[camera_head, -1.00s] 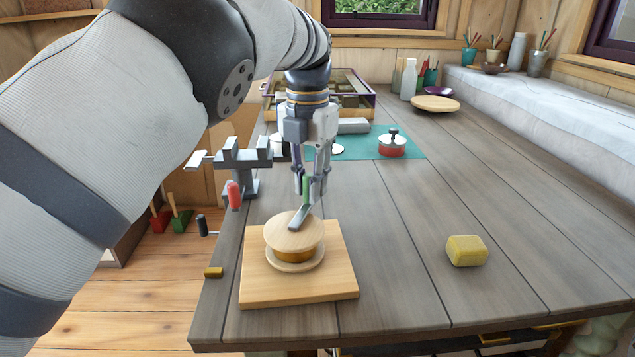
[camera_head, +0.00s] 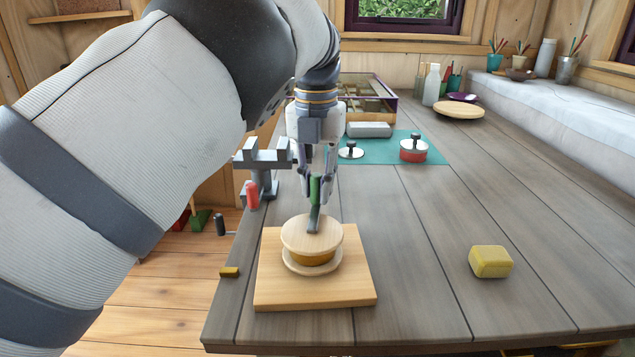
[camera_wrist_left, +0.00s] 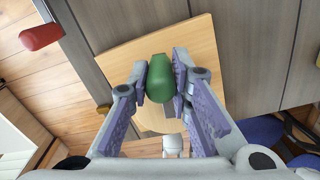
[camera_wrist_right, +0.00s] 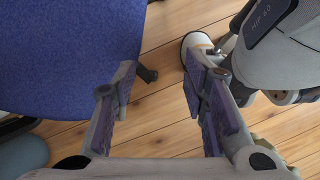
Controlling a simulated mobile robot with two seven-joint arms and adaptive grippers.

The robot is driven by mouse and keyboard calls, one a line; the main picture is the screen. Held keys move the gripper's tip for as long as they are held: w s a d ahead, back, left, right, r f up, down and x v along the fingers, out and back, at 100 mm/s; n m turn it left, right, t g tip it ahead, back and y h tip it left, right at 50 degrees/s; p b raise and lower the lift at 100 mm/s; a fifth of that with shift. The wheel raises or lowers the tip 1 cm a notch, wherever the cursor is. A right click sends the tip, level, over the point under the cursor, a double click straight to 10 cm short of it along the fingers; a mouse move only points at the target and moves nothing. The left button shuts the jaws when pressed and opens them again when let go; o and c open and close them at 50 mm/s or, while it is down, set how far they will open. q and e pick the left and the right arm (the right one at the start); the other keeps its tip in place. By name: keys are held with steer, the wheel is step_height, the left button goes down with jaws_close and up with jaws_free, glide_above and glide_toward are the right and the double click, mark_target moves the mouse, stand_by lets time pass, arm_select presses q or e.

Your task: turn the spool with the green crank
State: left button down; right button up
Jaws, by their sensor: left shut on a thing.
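The spool (camera_head: 312,259) is a pale wooden disc over a yellow-brown band and a lower flange. It stands upright on a square wooden board (camera_head: 275,291) near the table's front left. A grey crank arm on its top points to the back and carries an upright green handle (camera_head: 314,190). My left gripper (camera_head: 315,188) comes down from above and is shut on the green handle. In the left wrist view the handle (camera_wrist_left: 159,78) sits between the two fingers, with the board behind it. My right gripper (camera_wrist_right: 158,72) is open and empty, away from the table over the floor.
A grey stand (camera_head: 262,172) and a red handle (camera_head: 252,195) are at the left table edge. A yellow block (camera_head: 490,262) lies to the right. A teal mat (camera_head: 385,152) with a red-based pot (camera_head: 413,150) lies farther back. The table's right middle is clear.

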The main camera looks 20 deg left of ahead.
arm_select(q)
steer(key=c, duration=1.4)
jaws_free()
steer(key=shift+c, duration=0.2)
step_height(320, 180, up, 6)
steer(key=shift+a+r, duration=0.1)
steer(key=shift+r, duration=0.65)
